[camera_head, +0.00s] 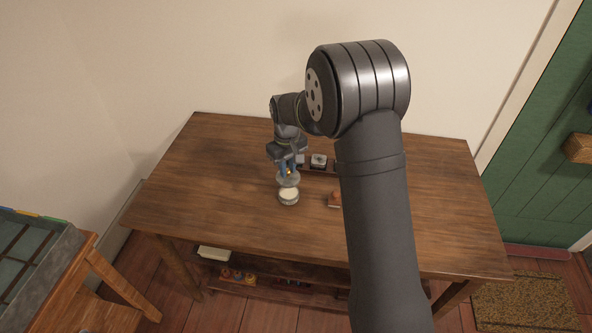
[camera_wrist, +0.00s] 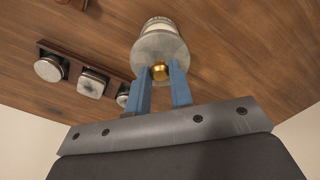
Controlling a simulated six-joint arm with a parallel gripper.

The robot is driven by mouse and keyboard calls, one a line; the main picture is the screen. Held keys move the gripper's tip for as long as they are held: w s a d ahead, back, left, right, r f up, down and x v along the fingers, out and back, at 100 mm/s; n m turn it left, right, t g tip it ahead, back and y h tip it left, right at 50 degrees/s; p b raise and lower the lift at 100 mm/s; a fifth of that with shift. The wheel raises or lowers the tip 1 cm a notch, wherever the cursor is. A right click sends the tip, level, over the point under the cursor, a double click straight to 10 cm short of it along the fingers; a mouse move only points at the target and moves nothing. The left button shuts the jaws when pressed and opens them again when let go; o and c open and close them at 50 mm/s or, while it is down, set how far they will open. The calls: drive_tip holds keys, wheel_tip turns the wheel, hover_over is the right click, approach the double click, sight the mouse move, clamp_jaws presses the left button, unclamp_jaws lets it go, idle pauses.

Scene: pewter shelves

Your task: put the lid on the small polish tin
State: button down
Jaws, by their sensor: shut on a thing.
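The small polish tin (camera_head: 289,198) is a round silver tin with a cream-coloured top, standing open and upright on the table. It also shows in the wrist view (camera_wrist: 158,24), partly hidden behind the lid. The lid (camera_head: 289,181) is a grey metal disc with a gold knob, seen large in the wrist view (camera_wrist: 160,48). My gripper (camera_wrist: 161,74) has its blue fingers on either side of the knob and holds the lid. In the head view my gripper (camera_head: 288,170) holds the lid above the tin, apart from it, with the cream top still showing.
A dark wooden rack (camera_wrist: 111,78) with several silver-topped containers stands just behind and right of the tin in the head view. A small orange-brown object (camera_head: 335,199) lies right of the tin. The wooden table (camera_head: 220,190) is clear on the left.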

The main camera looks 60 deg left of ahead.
sight(288, 176)
drive_tip(key=shift+f, duration=0.1)
drive_tip(key=shift+f, duration=2.7)
drive_tip(key=shift+f, duration=0.65)
drive_tip(key=c, duration=1.2)
unclamp_jaws()
wheel_tip(288, 176, up, 17)
drive_tip(key=shift+r, duration=0.2)
